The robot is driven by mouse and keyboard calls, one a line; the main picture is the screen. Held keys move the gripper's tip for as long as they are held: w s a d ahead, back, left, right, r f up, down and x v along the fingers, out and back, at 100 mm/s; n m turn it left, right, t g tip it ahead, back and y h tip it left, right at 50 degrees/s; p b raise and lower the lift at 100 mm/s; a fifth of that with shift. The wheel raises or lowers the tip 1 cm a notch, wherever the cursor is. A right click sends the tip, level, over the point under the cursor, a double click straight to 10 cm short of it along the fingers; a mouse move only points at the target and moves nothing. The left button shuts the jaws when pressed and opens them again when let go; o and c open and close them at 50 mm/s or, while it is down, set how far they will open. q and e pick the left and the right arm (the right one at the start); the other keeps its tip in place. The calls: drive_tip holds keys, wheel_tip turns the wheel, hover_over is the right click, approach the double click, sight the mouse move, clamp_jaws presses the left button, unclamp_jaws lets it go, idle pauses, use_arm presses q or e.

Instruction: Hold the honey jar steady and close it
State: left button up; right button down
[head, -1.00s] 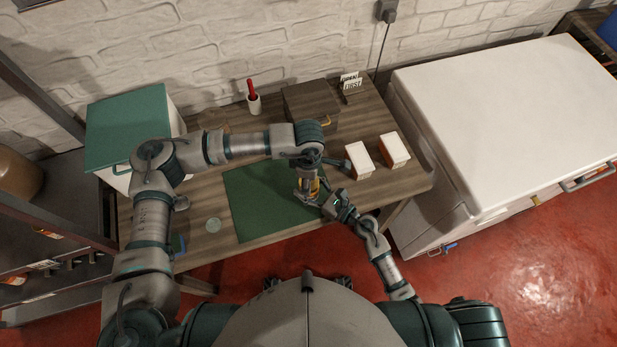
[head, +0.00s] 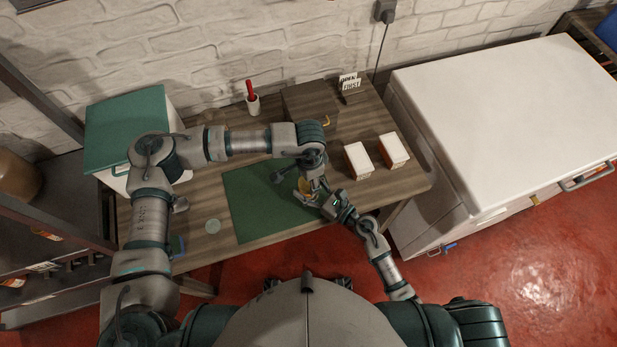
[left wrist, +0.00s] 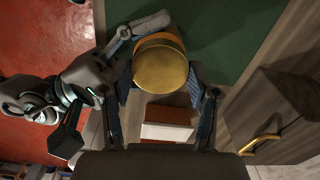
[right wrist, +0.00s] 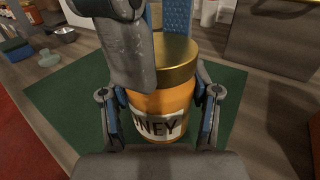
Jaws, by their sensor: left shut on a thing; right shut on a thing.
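The honey jar (right wrist: 158,118) stands upright at the right edge of the green mat (head: 262,205), with amber contents and a label partly reading "NEY". Its gold lid (left wrist: 161,68) sits on top and looks level; whether it is fully tight I cannot tell. My right gripper (right wrist: 160,112) is shut around the jar's body from the front right. My left gripper (left wrist: 165,85) comes down from above and is shut on the lid, one finger on each side. In the head view the jar (head: 306,187) is partly hidden under my left wrist.
Two white-topped boxes (head: 359,160) (head: 394,150) stand right of the mat. Behind are a wooden box (head: 305,103) and a white cup with a red item (head: 252,101). A glass dish (head: 212,226) lies left of the mat. The mat's left part is clear.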

use_arm(q)
drive_tip(key=shift+w+a+m, duration=0.15)
drive_tip(key=shift+m, duration=0.35)
drive_tip(key=o, duration=0.8)
drive_tip(key=shift+c, duration=0.2)
drive_tip(key=shift+r, duration=0.1)
drive_tip(key=shift+r, duration=2.2)
